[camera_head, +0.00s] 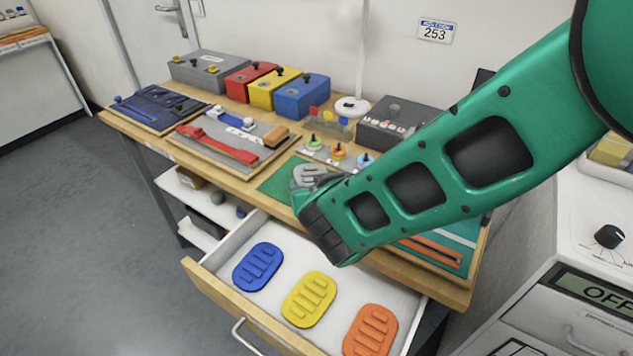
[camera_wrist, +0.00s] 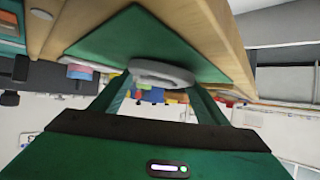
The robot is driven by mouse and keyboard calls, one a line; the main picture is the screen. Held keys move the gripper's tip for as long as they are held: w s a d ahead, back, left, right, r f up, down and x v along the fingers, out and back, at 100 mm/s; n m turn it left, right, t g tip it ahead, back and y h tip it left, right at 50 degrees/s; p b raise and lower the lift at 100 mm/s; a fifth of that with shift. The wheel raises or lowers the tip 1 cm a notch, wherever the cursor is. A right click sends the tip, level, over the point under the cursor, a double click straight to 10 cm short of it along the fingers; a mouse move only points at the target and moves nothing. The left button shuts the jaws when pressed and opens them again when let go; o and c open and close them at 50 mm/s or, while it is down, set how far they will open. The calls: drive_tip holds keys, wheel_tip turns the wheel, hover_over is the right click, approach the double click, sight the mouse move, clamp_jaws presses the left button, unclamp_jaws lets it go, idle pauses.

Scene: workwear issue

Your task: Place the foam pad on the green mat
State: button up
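The grey ridged foam pad (camera_head: 308,174) is at the tip of my gripper, over the green mat (camera_head: 272,186) on the workbench. In the wrist view the pad (camera_wrist: 161,72) spans the space between my gripper's two fingers (camera_wrist: 160,88), which appear shut on its edges. The green mat (camera_wrist: 135,38) lies right by the pad there; I cannot tell whether the pad touches it. In the head view my wrist hides the fingers and part of the mat.
An open drawer (camera_head: 215,283) below the bench holds blue (camera_head: 257,267), yellow (camera_head: 308,299) and orange (camera_head: 370,331) pads. Small coloured rings (camera_head: 338,153) and a grey box (camera_head: 397,124) stand behind the mat. A tool board (camera_head: 230,145) lies to its left.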

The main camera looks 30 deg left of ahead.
drive_tip(key=shift+o, duration=0.6)
drive_tip(key=shift+r, duration=0.15)
drive_tip(key=v, duration=1.2)
drive_tip(key=shift+d, duration=0.1)
drive_tip(key=shift+w, duration=0.1)
